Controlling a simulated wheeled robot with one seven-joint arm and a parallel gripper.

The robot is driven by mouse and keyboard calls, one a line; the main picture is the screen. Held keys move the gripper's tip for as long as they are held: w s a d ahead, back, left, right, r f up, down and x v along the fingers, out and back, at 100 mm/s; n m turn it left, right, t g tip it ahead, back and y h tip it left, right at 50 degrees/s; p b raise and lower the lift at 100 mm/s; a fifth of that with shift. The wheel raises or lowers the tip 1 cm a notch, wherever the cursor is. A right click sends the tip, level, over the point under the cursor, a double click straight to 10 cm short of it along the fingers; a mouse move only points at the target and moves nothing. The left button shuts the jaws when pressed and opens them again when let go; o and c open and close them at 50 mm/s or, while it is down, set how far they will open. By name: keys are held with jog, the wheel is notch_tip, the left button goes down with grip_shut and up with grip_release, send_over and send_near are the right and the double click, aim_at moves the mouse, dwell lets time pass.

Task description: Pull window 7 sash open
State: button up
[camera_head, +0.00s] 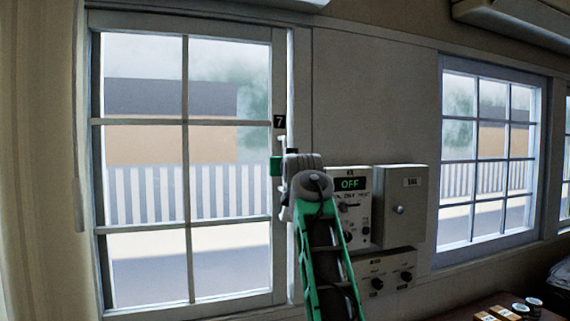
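Window 7 (185,120) fills the left of the head view. Its white sash has several panes, with a fence and a building seen through the glass. A black plate with a "7" (279,121) sits on the sash's right stile. The sash appears shut in its frame. A small pale upright part below the plate may be a handle, but I cannot tell. My gripper (276,165) is at the right stile, just below the plate; a green part of it shows left of my grey wrist. My wrist hides its fingers, and contact with the sash cannot be told.
Right of my arm, a control box reading "OFF" (350,184), a grey box (402,205) and a lower knob panel (385,273) are on the wall. A second window (487,160) is further right. A table (480,306) with small items stands lower right. A curtain (40,160) hangs far left.

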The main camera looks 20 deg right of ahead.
grip_shut()
dwell(1.0)
